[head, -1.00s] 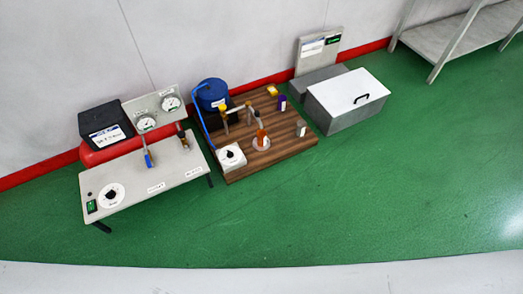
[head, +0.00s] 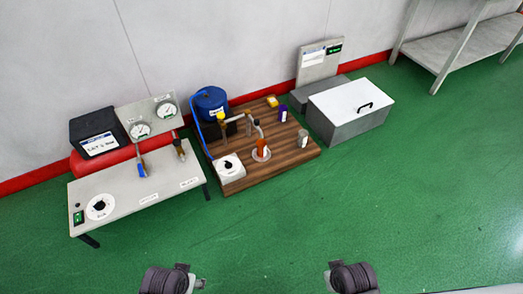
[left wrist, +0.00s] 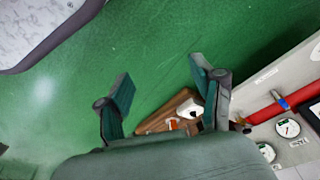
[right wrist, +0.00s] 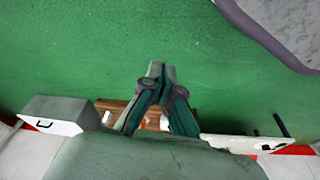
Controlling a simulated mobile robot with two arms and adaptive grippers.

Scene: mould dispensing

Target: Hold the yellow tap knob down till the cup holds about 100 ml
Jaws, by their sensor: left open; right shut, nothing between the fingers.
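A metal tap pipe with a yellow part (head: 222,116) stands on a wooden board (head: 245,180) in the head view, beside a blue tank (head: 212,100). An orange-red vessel (head: 262,146) stands on a round pale base near the pipe's spout. I cannot tell its liquid level. A grey cylinder (head: 303,138) and a purple bottle (head: 282,113) stand to its right. My left gripper (left wrist: 160,70) is open and empty. My right gripper (right wrist: 156,68) is shut with nothing in it. Both are well short of the board; in the head view only my dark wrist parts show at the bottom edge.
A grey bench (head: 150,198) with a dial, gauges and hoses stands left of the board. A white dial box (head: 229,168) sits on the board's front left. A white-lidded box (head: 350,105) stands to the right. The green floor (head: 300,220) in front is clear.

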